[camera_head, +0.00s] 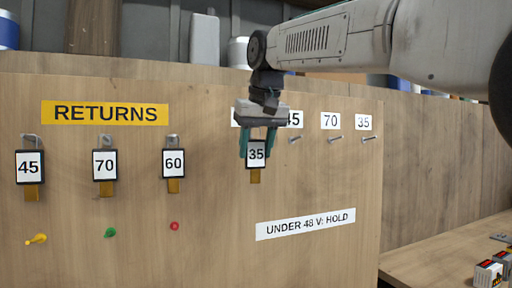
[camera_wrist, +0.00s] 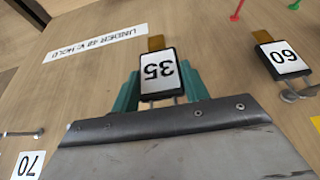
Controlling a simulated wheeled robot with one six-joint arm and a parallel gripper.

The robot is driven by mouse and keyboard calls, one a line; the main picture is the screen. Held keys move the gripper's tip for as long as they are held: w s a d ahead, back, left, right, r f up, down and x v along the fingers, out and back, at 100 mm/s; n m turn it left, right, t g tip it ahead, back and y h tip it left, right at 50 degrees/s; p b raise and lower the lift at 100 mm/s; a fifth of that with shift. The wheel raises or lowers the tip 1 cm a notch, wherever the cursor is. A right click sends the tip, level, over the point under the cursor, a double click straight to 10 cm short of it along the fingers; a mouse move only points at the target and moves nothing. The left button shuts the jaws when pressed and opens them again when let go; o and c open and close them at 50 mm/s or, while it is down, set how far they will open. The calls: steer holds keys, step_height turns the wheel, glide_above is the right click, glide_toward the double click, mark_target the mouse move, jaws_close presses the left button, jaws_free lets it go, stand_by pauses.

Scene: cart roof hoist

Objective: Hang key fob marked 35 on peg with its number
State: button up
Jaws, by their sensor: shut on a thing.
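The key fob marked 35 (camera_head: 256,154) is black-framed with a white label and a brown tab hanging below. My gripper (camera_head: 257,142) is shut on it, with a teal finger at each side, in front of the wooden board. In the wrist view the fob (camera_wrist: 157,72) shows upside down between the teal fingers of my gripper (camera_wrist: 157,88). The peg under the label 35 (camera_head: 369,138) is at the right of the board, bare, to the right of my gripper. Whether the held fob touches the board I cannot tell.
Fobs 45 (camera_head: 29,167), 70 (camera_head: 104,165) and 60 (camera_head: 173,163) hang at left under the RETURNS sign (camera_head: 105,113). Bare pegs stand under labels 45 (camera_head: 295,139) and 70 (camera_head: 334,140). My gripper hides another label. An "UNDER 48 V: HOLD" sign (camera_head: 305,224) is below.

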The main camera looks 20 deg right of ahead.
mark_target(265, 147)
steer(key=shift+s, duration=2.5)
steer(key=shift+s+f, duration=0.1)
